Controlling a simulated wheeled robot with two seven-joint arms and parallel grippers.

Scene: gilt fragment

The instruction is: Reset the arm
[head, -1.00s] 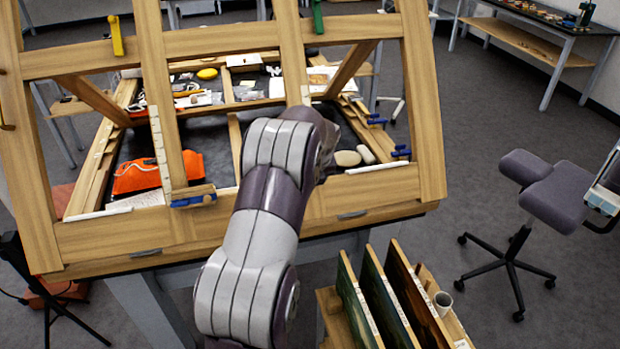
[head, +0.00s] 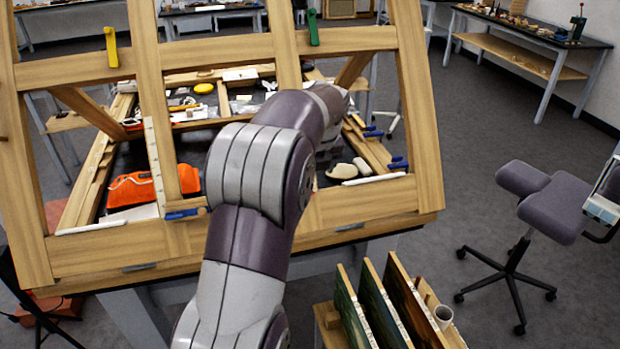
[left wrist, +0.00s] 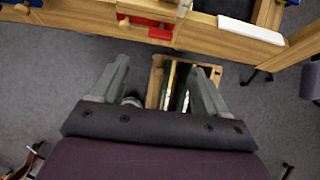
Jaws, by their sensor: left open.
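One of my arms, grey and purple, rises from the bottom of the head view and reaches across the front of the tilted wooden frame (head: 400,199). Its far end is partly hidden and no fingers show there. In the left wrist view my left gripper (left wrist: 160,80) is open, with two grey fingers wide apart and nothing held between them. Beyond and below the fingers is a wooden rack (left wrist: 157,78) on the floor; the wooden frame also crosses the top of that view. My right gripper is not seen.
A purple stool (head: 560,205) is farther right. An orange pouch (head: 140,190) and small tools lie behind the frame. Open floor lies between frame and stool.

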